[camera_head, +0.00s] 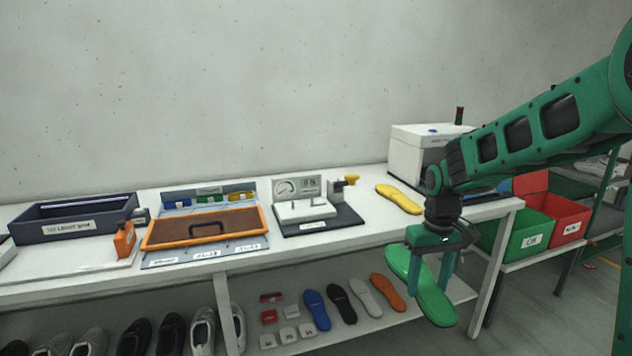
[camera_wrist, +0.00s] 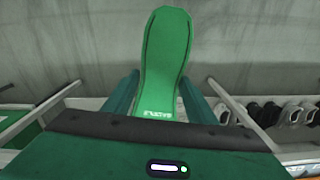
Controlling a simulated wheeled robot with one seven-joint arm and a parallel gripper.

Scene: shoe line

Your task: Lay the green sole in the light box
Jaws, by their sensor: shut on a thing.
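The green sole (camera_head: 421,287) is held in my gripper (camera_head: 432,268) in front of the bench's right end, tilted, in the head view. In the wrist view the green sole (camera_wrist: 166,65) stands between the two fingers of my gripper (camera_wrist: 165,95), with small white lettering near its lower end. My gripper is shut on it. The light box (camera_head: 72,218) is a dark blue open-topped box with a white label, at the far left of the bench, far from my gripper. A pale lamp bar shows inside it; its floor is mostly hidden.
On the bench (camera_head: 390,229) stand an orange-framed brown panel (camera_head: 205,228), a gauge unit (camera_head: 305,212), a yellow sole (camera_head: 398,198) and a white machine (camera_head: 415,155). An orange device (camera_head: 124,241) stands near the light box. Green (camera_head: 520,236) and red (camera_head: 566,217) bins stand at right. Soles and shoes lie below.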

